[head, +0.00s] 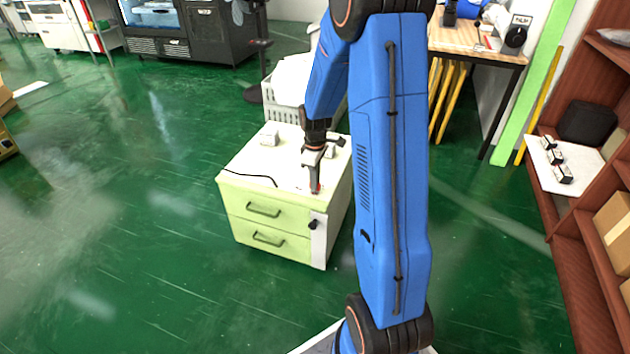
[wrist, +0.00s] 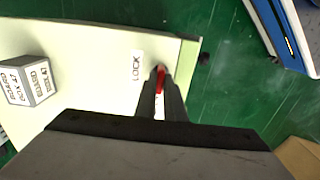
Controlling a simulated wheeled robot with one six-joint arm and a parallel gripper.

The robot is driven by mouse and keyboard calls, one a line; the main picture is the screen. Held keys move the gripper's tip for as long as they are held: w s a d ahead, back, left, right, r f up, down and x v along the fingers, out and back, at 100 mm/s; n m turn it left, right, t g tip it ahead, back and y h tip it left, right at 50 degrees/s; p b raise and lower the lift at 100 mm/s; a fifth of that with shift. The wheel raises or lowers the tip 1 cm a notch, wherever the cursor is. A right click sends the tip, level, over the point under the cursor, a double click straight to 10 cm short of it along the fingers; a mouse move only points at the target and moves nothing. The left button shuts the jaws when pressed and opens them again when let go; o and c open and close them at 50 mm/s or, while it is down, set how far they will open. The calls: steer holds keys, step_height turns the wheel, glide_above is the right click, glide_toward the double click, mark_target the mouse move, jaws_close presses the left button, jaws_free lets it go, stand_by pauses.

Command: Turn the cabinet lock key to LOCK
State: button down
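The pale green two-drawer cabinet (head: 232,192) stands on the green floor. The red key (wrist: 160,79) is at the edge of its top, beside a white label reading LOCK (wrist: 137,68). My gripper (head: 315,188) points down at the cabinet's near right top corner. In the wrist view my gripper (wrist: 161,82) has its two dark fingers close together on either side of the red key, and it looks shut on it. The fingers hide part of the key, and its exact turn is hard to tell.
A grey labelled box (wrist: 30,82) stands on the cabinet top. A black cable (head: 252,177) lies across it. A white basket (head: 285,95) is behind the cabinet. A brown shelf (head: 575,240) stands at the right. The floor left of the cabinet is clear.

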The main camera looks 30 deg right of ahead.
steer(key=shift+m, duration=0.3)
steer(key=m, duration=1.3)
steer(key=shift+m, duration=2.1)
steer(key=c, duration=1.8)
jaws_free()
steer(key=shift+c, duration=0.2)
